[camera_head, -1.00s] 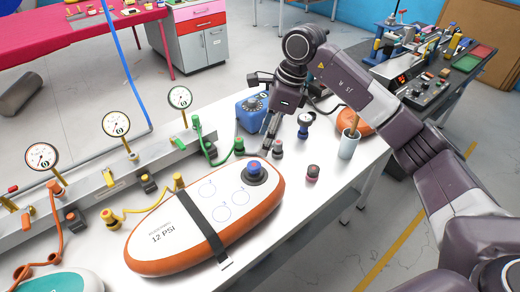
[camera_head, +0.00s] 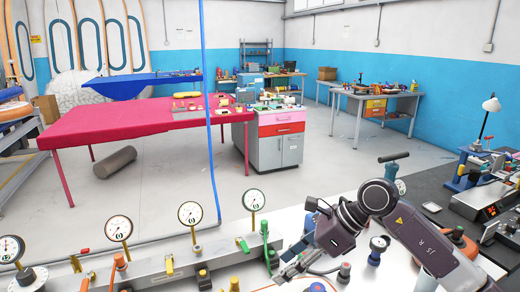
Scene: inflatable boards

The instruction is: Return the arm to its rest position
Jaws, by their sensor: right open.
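My right arm (camera_head: 425,243) comes in from the lower right and reaches left over the white workbench. My right gripper (camera_head: 292,264) is at its end, open, with its fingers pointing down and left near the bench surface. I see nothing held between the fingers. My left gripper is not in view.
Pressure gauges (camera_head: 190,213) stand along a metal manifold (camera_head: 150,273) at the left. A side bench with tools (camera_head: 480,205) is close at the right. A pink table (camera_head: 130,121) and a drawer cabinet (camera_head: 279,140) stand beyond, with open floor around them.

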